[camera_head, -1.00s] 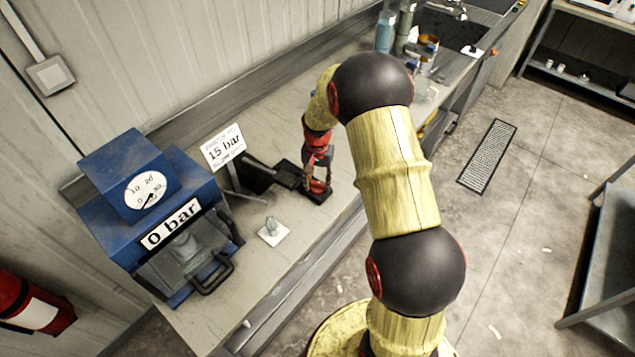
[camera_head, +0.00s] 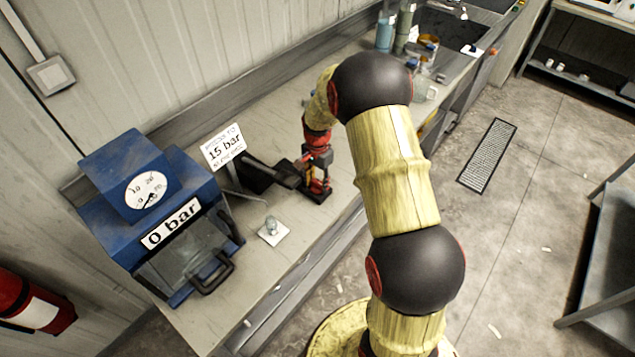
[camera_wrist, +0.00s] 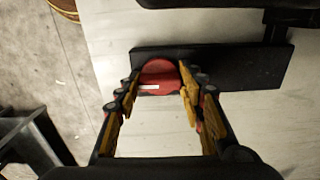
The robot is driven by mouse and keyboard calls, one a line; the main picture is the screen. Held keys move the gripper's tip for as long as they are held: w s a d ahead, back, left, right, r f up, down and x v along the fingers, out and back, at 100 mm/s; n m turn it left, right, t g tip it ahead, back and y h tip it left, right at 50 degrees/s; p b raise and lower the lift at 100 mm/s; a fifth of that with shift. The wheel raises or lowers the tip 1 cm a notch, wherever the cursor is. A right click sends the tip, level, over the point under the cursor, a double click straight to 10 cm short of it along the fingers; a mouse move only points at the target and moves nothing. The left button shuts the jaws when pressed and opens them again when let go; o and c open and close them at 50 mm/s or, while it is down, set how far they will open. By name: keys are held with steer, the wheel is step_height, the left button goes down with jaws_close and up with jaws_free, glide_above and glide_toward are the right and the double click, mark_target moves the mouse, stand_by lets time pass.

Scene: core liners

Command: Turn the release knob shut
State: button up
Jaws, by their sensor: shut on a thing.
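The release knob (camera_wrist: 158,72) is a red disc with a short white mark across it, on a black bar-like base (camera_wrist: 245,68) in the wrist view. My gripper (camera_wrist: 160,88) has its two yellow-and-black fingers on either side of the knob, shut on it. The white mark lies roughly level in that view. The blue press (camera_head: 150,190) shows a gauge (camera_head: 147,190) and a "0 bar" sign (camera_head: 171,224).
A "15 bar" sign (camera_head: 224,147) stands beside the press. A small grey piece on a white square (camera_head: 273,231) lies on the bench in front. Bottles (camera_head: 385,32) and a sink are at the far end.

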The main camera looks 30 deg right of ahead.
mark_target(317, 182)
steer(key=o, duration=1.2)
steer(key=shift+r, duration=0.1)
steer(key=shift+r, duration=5.85)
